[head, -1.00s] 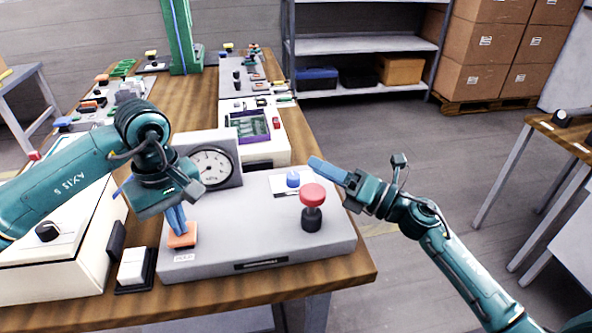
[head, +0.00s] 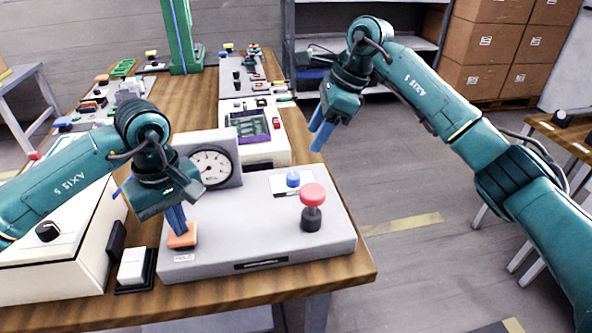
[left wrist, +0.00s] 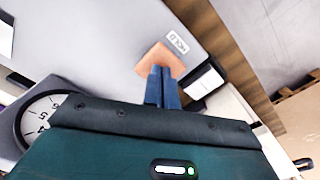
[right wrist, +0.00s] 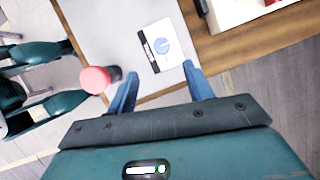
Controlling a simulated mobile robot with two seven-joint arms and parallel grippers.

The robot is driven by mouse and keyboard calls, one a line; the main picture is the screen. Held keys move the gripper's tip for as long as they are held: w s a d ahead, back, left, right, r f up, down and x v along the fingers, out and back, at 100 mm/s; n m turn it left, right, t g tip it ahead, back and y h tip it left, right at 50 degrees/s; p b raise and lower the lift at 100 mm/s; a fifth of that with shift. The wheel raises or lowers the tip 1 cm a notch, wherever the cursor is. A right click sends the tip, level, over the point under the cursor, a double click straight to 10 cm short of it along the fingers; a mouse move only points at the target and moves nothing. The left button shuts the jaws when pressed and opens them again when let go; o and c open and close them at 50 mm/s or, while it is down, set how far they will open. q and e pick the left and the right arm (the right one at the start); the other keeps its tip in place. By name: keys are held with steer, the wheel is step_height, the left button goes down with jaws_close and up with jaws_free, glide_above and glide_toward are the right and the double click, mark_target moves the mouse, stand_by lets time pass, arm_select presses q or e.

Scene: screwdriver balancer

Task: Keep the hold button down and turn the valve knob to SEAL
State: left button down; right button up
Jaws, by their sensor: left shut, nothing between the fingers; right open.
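The orange hold button (head: 183,236) sits at the front left of the grey balancer box (head: 255,235). My left gripper (head: 180,230) is shut with its fingertips down on the button; the left wrist view shows the button (left wrist: 158,60) under the fingertips. The blue valve knob (head: 293,179) sits on a white label plate at the back right of the box, and in the right wrist view the knob (right wrist: 162,46) shows beyond the fingertips. My right gripper (head: 320,136) is open and empty, raised behind and right of the knob, pointing down.
A red mushroom-topped post (head: 312,196) stands just in front of the knob. A round gauge (head: 212,167) stands at the box's back left. A white machine with a purple-framed panel (head: 252,130) stands behind.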

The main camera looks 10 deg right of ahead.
mark_target(293, 175)
steer(key=x, duration=1.1)
steer(key=shift+w+f, duration=0.1)
steer(key=shift+f, duration=0.3)
steer(key=shift+c, duration=0.3)
steer(key=c, duration=0.9)
